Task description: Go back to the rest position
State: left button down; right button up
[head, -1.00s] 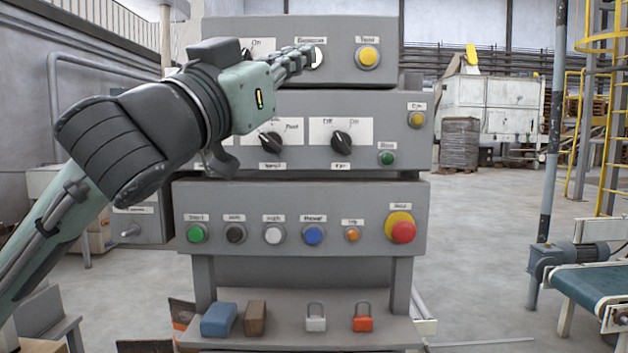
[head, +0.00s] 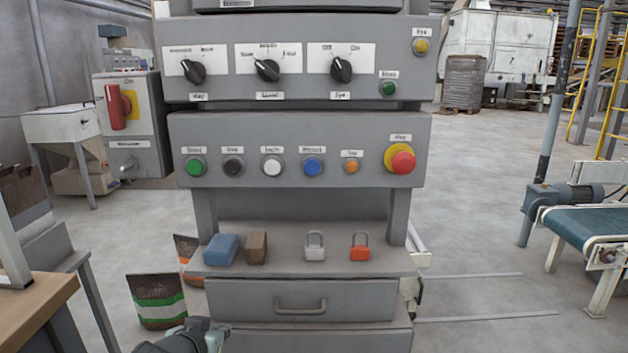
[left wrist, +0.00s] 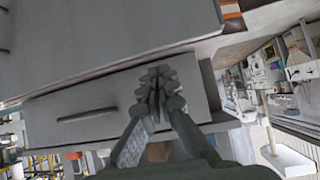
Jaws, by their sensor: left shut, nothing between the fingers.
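My left gripper (head: 215,332) shows at the bottom edge of the head view, low in front of the drawers of the grey control stand (head: 300,300). In the left wrist view its fingers (left wrist: 158,75) are together with nothing between them, against the background of a grey drawer front. The gripper looks clear of the panel's buttons and knobs. Most of the left arm is below the picture. My right gripper is not in view.
A shelf (head: 330,262) holds a blue block (head: 221,249), a brown block (head: 257,248), a grey padlock (head: 315,248) and a red padlock (head: 360,249). Bags (head: 158,300) stand left on the floor. A wooden table (head: 35,305) is at left, a conveyor (head: 590,238) at right.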

pick_arm(q)
jog(key=s+a+f+g+y, duration=0.1)
jog(key=s+a+f+g, duration=0.3)
jog(key=s+f, duration=0.9)
jog(key=s+a+f+g+y, duration=0.1)
jog(key=s+a+f+g, duration=0.2)
jog(key=s+f, duration=1.1)
jog(key=shift+s+a+g, duration=0.4)
jog(key=shift+s+a, duration=0.25)
jog(key=shift+s, duration=0.05)
